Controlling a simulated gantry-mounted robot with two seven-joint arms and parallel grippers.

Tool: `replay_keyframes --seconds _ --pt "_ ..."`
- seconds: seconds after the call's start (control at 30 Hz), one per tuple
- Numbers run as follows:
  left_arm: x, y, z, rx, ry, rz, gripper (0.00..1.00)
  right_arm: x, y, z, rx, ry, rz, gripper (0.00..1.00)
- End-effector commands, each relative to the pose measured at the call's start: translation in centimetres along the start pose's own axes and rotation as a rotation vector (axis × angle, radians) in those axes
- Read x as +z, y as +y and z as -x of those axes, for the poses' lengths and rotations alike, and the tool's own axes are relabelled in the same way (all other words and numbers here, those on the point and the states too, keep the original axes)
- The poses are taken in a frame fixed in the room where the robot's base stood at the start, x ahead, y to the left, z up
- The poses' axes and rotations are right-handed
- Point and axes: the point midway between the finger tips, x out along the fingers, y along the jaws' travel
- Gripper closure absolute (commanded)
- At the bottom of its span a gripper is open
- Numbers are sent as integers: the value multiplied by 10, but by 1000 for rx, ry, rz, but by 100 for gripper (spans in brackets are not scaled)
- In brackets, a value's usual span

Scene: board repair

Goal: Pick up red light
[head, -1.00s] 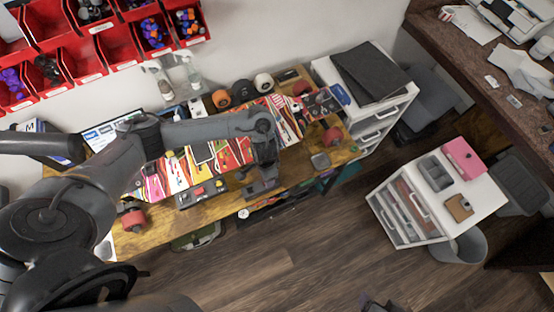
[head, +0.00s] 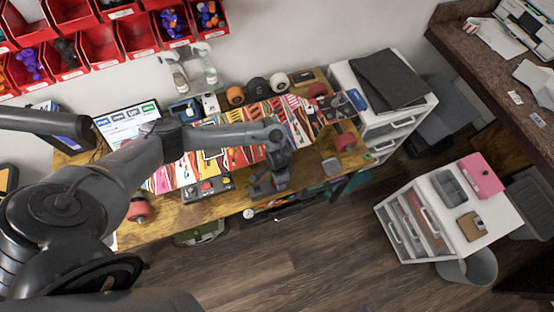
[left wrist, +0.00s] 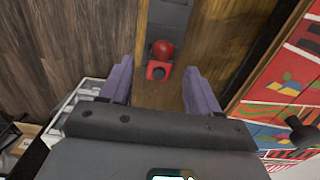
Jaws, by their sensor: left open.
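A round red light (left wrist: 162,50) shows in the left wrist view, in a dark grey tray (left wrist: 168,15) near the table's edge. A red block with a black knob (left wrist: 157,71) sits close to it. In the head view the tray (head: 220,194) lies at the table's front edge, with small red items in it; I cannot tell the light apart there. My left gripper (head: 266,186) hangs just right of the tray. In the left wrist view its purple fingers (left wrist: 158,90) are apart and empty, with the red light beyond the gap between them. My right gripper is not in view.
A colourful skateboard deck (head: 240,156) lies along the table behind the tray, partly under my left arm. Wheels (head: 256,86) and spray bottles (head: 209,71) stand behind it. A white drawer unit (head: 400,120) is at right.

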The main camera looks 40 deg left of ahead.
Motion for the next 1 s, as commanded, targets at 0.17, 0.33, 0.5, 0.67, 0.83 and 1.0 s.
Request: replay_keyframes --seconds 0.17,0.33,0.5,0.67,0.83,1.0 --pt "0 0 -12 0 0 -1 38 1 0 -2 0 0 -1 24" --pt "0 0 -13 0 1 -2 38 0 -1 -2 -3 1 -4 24" --pt "0 0 -13 0 1 -1 54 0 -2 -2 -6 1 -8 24" --pt "0 0 -13 0 1 -1 78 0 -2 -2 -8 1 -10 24" --pt "0 0 -13 0 1 -1 100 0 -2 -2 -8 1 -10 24" --pt "0 0 -12 0 1 -1 100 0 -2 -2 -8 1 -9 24"
